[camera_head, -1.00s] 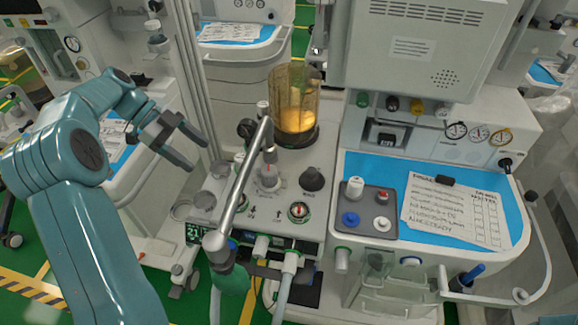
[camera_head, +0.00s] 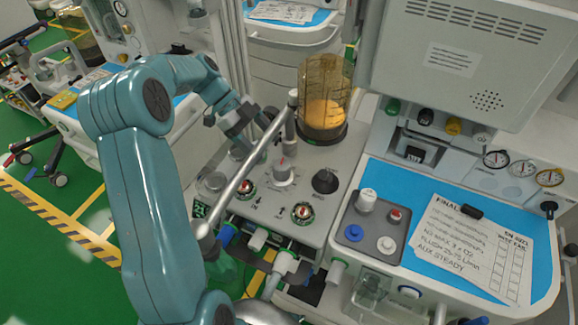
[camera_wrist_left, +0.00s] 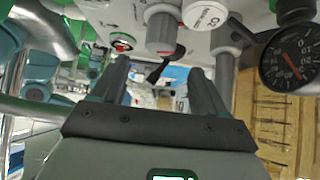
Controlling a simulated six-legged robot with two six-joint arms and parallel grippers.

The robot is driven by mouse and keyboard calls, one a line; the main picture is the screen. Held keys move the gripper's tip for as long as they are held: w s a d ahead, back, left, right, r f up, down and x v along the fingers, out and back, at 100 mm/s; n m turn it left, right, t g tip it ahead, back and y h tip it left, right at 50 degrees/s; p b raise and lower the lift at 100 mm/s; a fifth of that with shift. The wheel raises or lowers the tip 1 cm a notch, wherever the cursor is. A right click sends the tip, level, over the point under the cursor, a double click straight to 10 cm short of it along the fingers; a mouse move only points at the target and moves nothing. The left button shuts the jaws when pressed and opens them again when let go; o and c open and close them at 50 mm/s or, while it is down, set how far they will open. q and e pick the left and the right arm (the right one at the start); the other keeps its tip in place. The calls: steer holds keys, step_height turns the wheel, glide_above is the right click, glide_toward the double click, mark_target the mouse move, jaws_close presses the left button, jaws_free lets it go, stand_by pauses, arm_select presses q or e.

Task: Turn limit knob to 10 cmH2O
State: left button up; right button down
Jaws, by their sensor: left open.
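The grey machine panel (camera_head: 327,155) carries a pale grey knob (camera_head: 284,173) with a red mark and a black knob (camera_head: 325,181) to its right. No readable label shows which is the limit knob, and no scale value can be read. My left gripper (camera_head: 251,128) is open and empty, behind the slanted metal tube, up and left of the pale knob. In the left wrist view its fingers (camera_wrist_left: 158,88) stand apart, with the pale knob (camera_wrist_left: 161,30) beyond them near the top. A black lever-like part (camera_wrist_left: 166,64) shows between the fingers. My right gripper is out of view.
A slanted metal tube (camera_head: 250,162) crosses in front of the panel. An amber canister (camera_head: 326,95) stands behind it. A blue-topped shelf (camera_head: 400,181) with a paper sheet lies right. In the wrist view, a round black gauge (camera_wrist_left: 290,58) is at right.

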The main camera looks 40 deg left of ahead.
mark_target(280, 163)
arm_select(q)
steer(key=x, duration=0.9)
steer(key=shift+s+f+p, duration=0.1)
steer(key=shift+f+p, duration=0.1)
steer(key=shift+p, duration=0.2)
steer(key=c, duration=1)
